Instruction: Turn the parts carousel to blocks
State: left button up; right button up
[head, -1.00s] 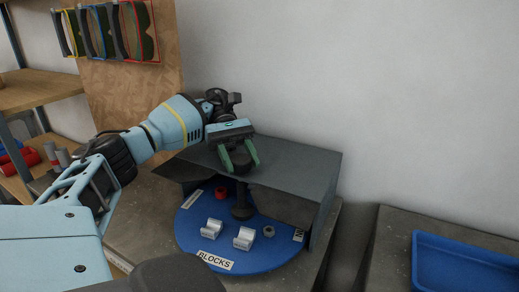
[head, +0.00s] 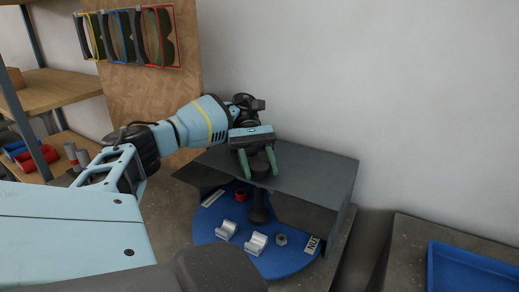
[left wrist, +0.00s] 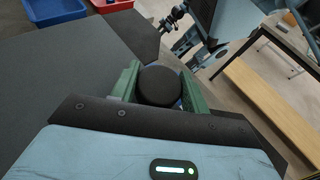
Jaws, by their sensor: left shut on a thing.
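The parts carousel is a blue round plate (head: 213,226) under a dark grey cover (head: 310,172). Two white blocks (head: 256,243) sit at its front, with a red ring (head: 240,196) and a grey nut-like part (head: 280,239) farther round. A black post (head: 259,207) rises from the plate. My right gripper is not seen.
A blue tray (head: 470,270) lies on the grey bench at right. Wooden shelves (head: 65,88) with blue and red bins stand at left. Coloured frames (head: 130,38) hang on a wooden board. The wall behind is bare.

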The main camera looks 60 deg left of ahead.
pick_arm(q)
jog(key=o, duration=1.4)
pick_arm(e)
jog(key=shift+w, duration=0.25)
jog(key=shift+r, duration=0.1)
pick_arm(q)
jog(key=shift+r+p, duration=0.45)
jog(key=shift+r, duration=0.85)
jog(key=shift+r+p, duration=0.35)
jog(key=shift+r, duration=0.3)
jog(key=shift+s+d+f, duration=0.15)
jog(key=shift+s+d, duration=0.3)
jog(key=shift+d, duration=0.05)
jog(key=s+d+r+b, duration=0.1)
jog(key=s+d+b, duration=0.1)
jog(key=s+d, duration=0.7)
jog(key=shift+s+d+r, duration=0.2)
jog(key=shift+d+r, duration=0.05)
jog(key=shift+d, duration=0.95)
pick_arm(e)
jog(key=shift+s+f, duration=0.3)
